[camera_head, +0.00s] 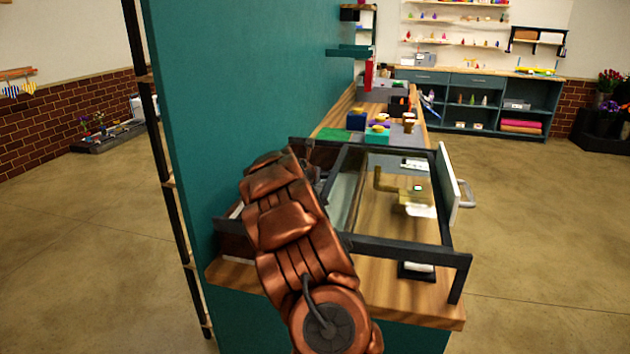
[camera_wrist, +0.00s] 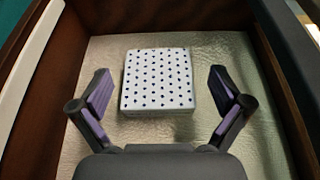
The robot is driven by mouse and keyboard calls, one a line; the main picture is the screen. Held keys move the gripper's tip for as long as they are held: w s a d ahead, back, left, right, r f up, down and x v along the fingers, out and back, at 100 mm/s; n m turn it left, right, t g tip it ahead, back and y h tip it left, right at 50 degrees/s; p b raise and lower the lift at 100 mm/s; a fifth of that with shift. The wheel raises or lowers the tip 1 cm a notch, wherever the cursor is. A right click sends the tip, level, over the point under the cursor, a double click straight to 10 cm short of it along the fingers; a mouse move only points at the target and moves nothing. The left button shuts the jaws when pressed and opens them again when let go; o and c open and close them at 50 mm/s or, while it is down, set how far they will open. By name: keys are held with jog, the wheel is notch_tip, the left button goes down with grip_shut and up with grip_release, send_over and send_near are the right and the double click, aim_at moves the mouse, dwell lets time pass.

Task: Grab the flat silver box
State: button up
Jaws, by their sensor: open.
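In the wrist view, a flat, pale silver-white box (camera_wrist: 158,83) with rows of dark dots on its top lies on a shiny, crinkled silvery floor (camera_wrist: 240,150) inside a brown-walled compartment. My gripper (camera_wrist: 160,73) is open, with one finger on each side of the box. Gaps show between both fingers and the box, and it holds nothing. How far the fingertips are above the floor is hard to tell. In the head view the box is not visible; my copper-coloured arm covers that part of the counter.
Dark brown walls (camera_wrist: 38,75) close in on the left and right of the compartment. In the head view a dark-framed glass case (camera_head: 400,245) stands on the wooden counter (camera_head: 385,308) beside a teal panel (camera_head: 240,90). Small goods crowd the counter behind; open floor (camera_head: 540,230) lies right.

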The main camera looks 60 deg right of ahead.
jog(key=shift+p+x, duration=1.05)
jog(key=shift+x, duration=1.45)
jog(key=shift+w+f, duration=0.1)
jog(key=c, duration=1.1)
